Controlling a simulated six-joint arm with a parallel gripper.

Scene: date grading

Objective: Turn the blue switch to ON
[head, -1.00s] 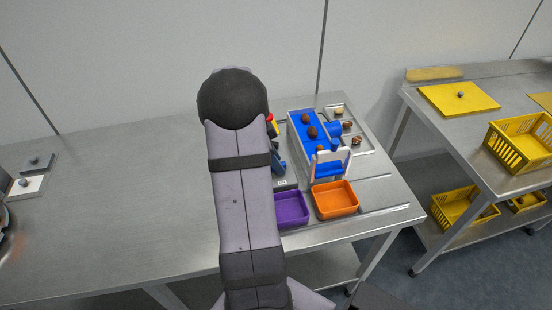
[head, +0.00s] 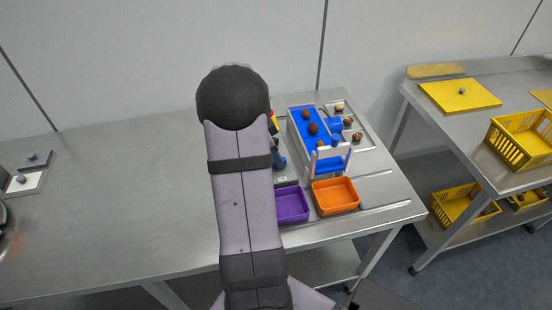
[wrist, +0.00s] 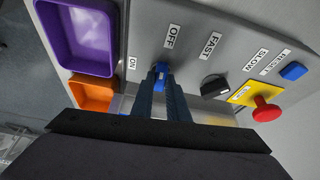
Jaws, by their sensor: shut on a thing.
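The blue switch (wrist: 161,69) sits on a grey control panel (wrist: 195,55) in the wrist view, between the ON label (wrist: 132,63) on its left and the OFF label (wrist: 171,36) above it. My gripper (wrist: 160,80) is shut on the switch, with its two blue-grey fingers on either side of it. The fingers cover part of the switch, so I cannot tell exactly which label it points to. In the head view my arm hides most of the panel and the switch.
A black knob (wrist: 214,86), a blue reset button (wrist: 292,71) and a red stop button (wrist: 266,110) are on the same panel. A purple tray (head: 292,218) and an orange tray (head: 335,209) stand in front of the blue belt (head: 322,122), which carries dates.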

